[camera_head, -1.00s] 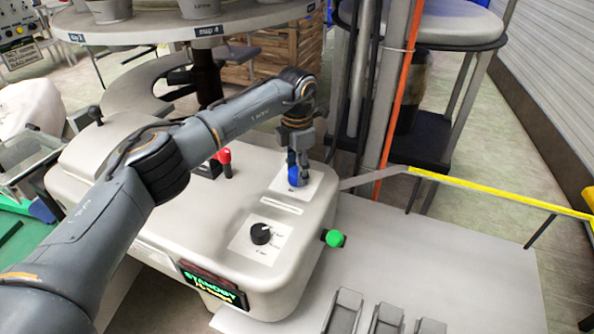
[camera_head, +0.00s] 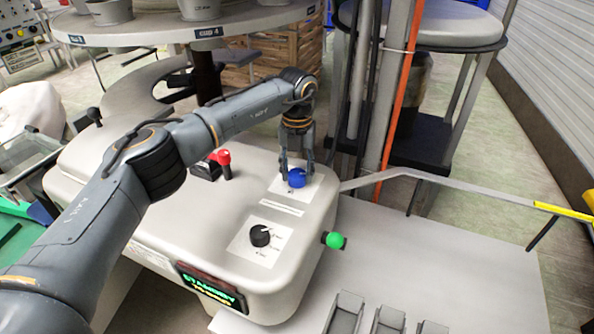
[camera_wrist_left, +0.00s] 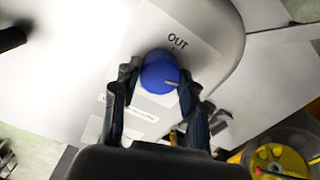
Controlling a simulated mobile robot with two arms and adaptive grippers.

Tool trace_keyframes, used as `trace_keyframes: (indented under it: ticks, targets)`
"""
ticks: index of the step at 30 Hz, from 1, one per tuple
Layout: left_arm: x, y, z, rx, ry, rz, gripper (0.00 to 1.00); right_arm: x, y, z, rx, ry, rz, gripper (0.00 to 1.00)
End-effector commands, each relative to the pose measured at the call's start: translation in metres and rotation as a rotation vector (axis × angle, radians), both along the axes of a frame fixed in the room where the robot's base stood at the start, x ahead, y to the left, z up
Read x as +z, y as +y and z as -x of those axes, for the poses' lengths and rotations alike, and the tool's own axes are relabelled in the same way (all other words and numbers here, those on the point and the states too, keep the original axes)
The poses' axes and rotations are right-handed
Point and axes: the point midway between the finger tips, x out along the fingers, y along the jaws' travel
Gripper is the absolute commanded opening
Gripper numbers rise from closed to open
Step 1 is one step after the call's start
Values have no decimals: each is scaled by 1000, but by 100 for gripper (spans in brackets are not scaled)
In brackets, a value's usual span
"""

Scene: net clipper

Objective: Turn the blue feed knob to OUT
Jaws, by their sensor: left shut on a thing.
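The blue feed knob (camera_head: 297,177) stands on a white label plate at the far right of the machine's top. In the left wrist view the knob (camera_wrist_left: 160,74) is a blue disc with a pale line pointing right. The word OUT (camera_wrist_left: 178,41) is printed above it, and the line does not point at that word. My left gripper (camera_head: 297,172) reaches down from above, with a finger on either side of the knob. In the wrist view the left gripper (camera_wrist_left: 158,88) is shut on the knob. My right gripper is not in view.
A black selector knob (camera_head: 260,235), a red-capped switch (camera_head: 224,158) and a green button (camera_head: 334,240) are nearby on the machine (camera_head: 230,250). Its display (camera_head: 212,288) reads STANDBY. A round table (camera_head: 180,30) with pots stands behind the arm. A post with an orange strip stands right.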

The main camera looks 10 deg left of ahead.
Motion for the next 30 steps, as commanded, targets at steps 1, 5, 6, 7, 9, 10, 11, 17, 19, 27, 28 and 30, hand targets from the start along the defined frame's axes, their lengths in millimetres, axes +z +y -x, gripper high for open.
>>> trace_keyframes:
  ticks: [1,5,6,7,9,10,11,17,19,27,28,30]
  targets:
    - [1,0,0,43,-2,0,11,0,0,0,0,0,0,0]
    - [1,0,0,167,-2,0,11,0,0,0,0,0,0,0]
    - [1,0,-1,204,-2,0,11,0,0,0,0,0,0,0]
    - [1,0,-1,233,-2,0,11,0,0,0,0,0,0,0]
    - [1,0,-1,299,-2,0,11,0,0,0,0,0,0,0]
    - [1,0,-1,328,-2,0,11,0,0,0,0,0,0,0]
    - [1,0,-1,357,-2,0,11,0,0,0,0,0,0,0]
    - [1,0,-1,547,-3,1,11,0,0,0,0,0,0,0]
    - [1,0,-1,613,-3,1,11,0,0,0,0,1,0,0]
    - [1,1,-1,868,-3,1,11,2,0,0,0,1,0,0]
    - [1,1,-1,896,-3,1,11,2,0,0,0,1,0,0]
    - [1,1,-1,958,-3,0,11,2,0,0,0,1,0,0]
